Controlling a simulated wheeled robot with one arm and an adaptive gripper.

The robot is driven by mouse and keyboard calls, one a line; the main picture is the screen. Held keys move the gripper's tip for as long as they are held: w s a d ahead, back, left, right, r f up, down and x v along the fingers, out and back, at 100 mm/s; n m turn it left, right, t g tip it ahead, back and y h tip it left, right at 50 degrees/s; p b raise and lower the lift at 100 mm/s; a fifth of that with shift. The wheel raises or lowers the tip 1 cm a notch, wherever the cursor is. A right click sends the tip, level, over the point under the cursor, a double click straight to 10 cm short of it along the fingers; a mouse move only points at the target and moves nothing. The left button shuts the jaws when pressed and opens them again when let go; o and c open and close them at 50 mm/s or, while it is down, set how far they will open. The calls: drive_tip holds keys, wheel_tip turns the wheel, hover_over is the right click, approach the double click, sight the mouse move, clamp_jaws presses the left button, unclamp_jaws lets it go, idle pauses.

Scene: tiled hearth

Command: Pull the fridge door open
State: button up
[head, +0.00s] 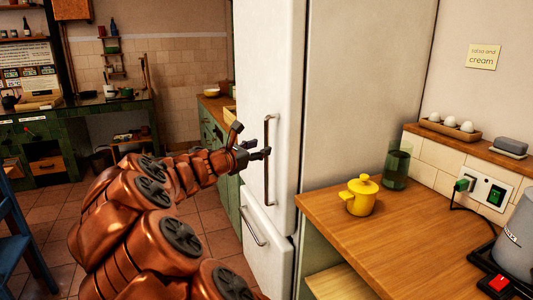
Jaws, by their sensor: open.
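The white fridge (360,105) stands at the middle of the head view. Its upper door (265,75) carries a vertical dark bar handle (268,185). A lower door or drawer (268,260) has its own slanted handle (252,228). The upper door looks shut against the body, as far as this angle shows. My gripper (254,144) is open at the end of my copper arm, at the left of the upper handle near its top. One finger overlaps the handle in the picture; I cannot tell whether it touches.
A wooden counter (400,240) at the right holds a yellow pot (361,194), a green glass jar (396,169) and a grey appliance (517,240). Green cabinets (212,140) stand behind the door. A blue chair (20,235) is at the far left. Tiled floor (205,215) lies open at the left.

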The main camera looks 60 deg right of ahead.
sight(265, 142)
drive_tip(key=shift+w+d+f+n+t+h+b, duration=0.25)
drive_tip(key=shift+w+d+n, duration=0.35)
drive_tip(key=shift+d, duration=1.05)
drive_tip(key=shift+w+d+f+n+t, duration=0.15)
drive_tip(key=shift+w+d+f+n, duration=0.25)
drive_tip(key=shift+d, duration=1.3)
drive_tip(key=shift+w+d+f+n+t+h+b, duration=0.2)
drive_tip(key=shift+w+d+n, duration=0.5)
drive_tip(key=shift+d, duration=0.95)
clamp_jaws()
